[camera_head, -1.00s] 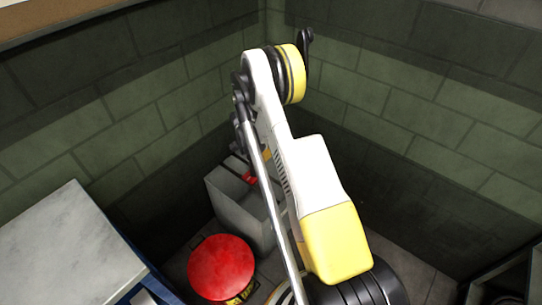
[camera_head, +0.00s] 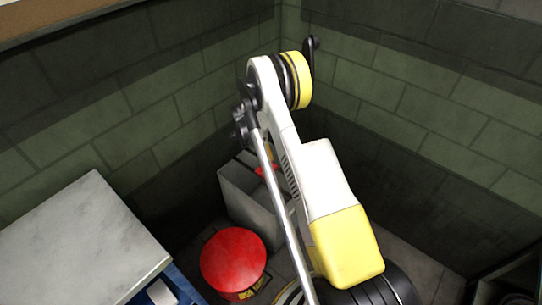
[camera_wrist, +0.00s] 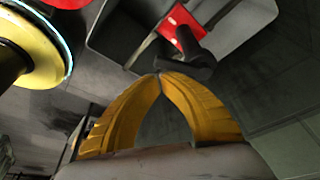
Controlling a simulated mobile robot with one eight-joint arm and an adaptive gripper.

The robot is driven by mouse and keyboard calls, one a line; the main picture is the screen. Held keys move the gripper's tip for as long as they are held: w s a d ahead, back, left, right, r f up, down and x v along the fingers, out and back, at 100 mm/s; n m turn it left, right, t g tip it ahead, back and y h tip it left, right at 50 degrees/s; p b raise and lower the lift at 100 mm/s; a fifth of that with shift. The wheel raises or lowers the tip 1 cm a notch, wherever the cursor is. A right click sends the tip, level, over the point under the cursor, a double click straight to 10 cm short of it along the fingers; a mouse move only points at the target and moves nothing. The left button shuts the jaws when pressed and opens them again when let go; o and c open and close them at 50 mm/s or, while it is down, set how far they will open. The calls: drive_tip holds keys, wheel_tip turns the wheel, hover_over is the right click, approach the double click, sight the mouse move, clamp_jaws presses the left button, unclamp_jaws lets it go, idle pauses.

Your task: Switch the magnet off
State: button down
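In the wrist view a red plate (camera_wrist: 180,27) with a black lever-like part (camera_wrist: 188,48) sits on a grey box (camera_wrist: 235,25); I cannot tell whether this is the magnet's switch or how it is set. In the head view the grey box (camera_head: 238,195) stands on the floor near the corner, its red part (camera_head: 266,171) partly hidden by my arm. My gripper (camera_wrist: 159,76) has two yellow curved fingers with their tips together and nothing visible between them. The tips appear just below the black part in the picture; contact is not clear.
A red drum (camera_head: 233,259) stands in front of the grey box. A grey-topped table (camera_head: 80,250) with a blue side is at the lower left. Green and dark block walls (camera_head: 430,110) meet behind my arm. Some dark floor shows right of the arm.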

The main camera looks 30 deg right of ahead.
drive_tip(key=shift+w+a, duration=0.1)
drive_tip(key=shift+a, duration=0.1)
drive_tip(key=shift+w+d, duration=0.5)
drive_tip(key=shift+d, duration=0.1)
